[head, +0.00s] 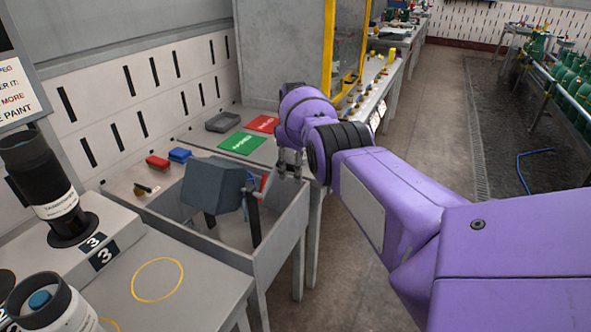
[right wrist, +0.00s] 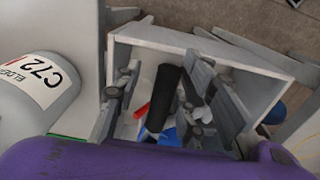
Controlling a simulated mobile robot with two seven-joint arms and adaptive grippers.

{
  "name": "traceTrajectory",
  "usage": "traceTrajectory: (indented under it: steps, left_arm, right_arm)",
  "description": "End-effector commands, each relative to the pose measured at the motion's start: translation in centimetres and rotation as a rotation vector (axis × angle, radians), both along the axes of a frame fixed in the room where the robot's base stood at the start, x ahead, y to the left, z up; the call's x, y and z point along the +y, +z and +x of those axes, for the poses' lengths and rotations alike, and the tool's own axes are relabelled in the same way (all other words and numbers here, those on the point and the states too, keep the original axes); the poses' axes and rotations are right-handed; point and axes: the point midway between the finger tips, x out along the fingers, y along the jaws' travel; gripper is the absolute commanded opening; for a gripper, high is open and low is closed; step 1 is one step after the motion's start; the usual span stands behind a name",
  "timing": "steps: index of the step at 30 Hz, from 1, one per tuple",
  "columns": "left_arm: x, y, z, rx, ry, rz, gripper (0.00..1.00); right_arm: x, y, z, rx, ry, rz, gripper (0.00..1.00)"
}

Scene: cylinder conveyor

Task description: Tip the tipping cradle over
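The tipping cradle looks to be the blue-grey box-like body (head: 212,185), which sits tilted over the grey open-topped bin (head: 283,222) in the head view. A blue bracket or lever shows at its right side. My right gripper (head: 289,165) is just right of this, above the bin's far right corner. In the right wrist view its two fingers (right wrist: 165,100) are spread apart over the bin, with nothing clearly held between them. A black bar (right wrist: 163,92) lies below, between the fingers. I cannot clearly make out the cradle in that view. My left gripper is not in view.
Green (head: 242,142) and red (head: 263,124) mats lie behind the bin, beside a grey tray (head: 222,122). A black cylinder (head: 48,185) stands at the left. A grey cylinder marked C72 (right wrist: 40,88) shows at left in the wrist view.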

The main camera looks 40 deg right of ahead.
Motion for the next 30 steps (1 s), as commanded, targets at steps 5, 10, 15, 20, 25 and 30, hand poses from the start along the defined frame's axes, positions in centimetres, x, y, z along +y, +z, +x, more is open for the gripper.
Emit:
traceTrajectory:
  steps: [5, 10, 15, 20, 25, 30]
  left_arm:
    - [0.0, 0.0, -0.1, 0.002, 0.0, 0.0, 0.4]
    - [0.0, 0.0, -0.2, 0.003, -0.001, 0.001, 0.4]
    - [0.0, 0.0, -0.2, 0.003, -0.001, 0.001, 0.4]
    - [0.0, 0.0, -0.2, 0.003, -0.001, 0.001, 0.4]
    - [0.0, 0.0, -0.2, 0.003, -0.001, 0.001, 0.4]
    - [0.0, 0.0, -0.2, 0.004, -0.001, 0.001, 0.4]
  right_arm:
    - [-0.1, 1.9, 0.1, -0.004, 0.0, -0.002, 0.37]
    - [-0.1, 5.8, 0.1, -0.006, -0.001, -0.004, 0.37]
    - [-0.2, 9.2, 0.0, -0.006, -0.002, -0.003, 0.37]
    - [-0.2, 11.2, 0.0, -0.003, -0.002, -0.003, 0.37]
    - [-0.2, 11.9, -0.1, -0.002, -0.002, -0.003, 0.37]
    - [-0.2, 12.0, -0.1, -0.002, -0.002, -0.003, 0.37]
